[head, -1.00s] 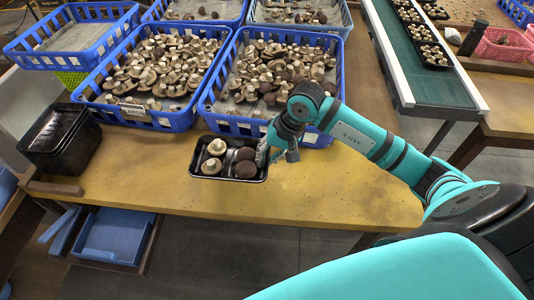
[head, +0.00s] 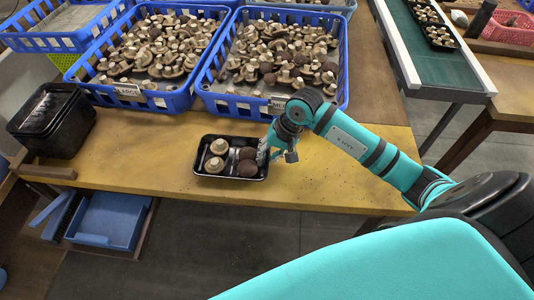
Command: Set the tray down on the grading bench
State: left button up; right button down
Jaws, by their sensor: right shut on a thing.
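The small black tray (head: 232,178) holds several mushrooms, pale ones (head: 215,165) on the left and brown ones (head: 247,168) on the right. It appears level over the yellow-brown grading bench (head: 330,175), in front of the blue crates. Whether its underside touches the bench I cannot tell. My right gripper (head: 267,152) is at the tray's right end, shut on its rim; the fingertips are partly hidden. My left gripper is not in view.
Blue crates of mushrooms (head: 200,98) stand behind the tray. A stack of black trays (head: 50,120) stands at the left. The bench is bare left and right of the tray. Its front edge is close below. A green conveyor (head: 440,65) is at the right.

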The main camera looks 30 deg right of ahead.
dwell(0.3)
jog(key=c, duration=1.3)
grip_release()
jog(key=shift+c, duration=0.2)
jog(key=v, duration=1.2)
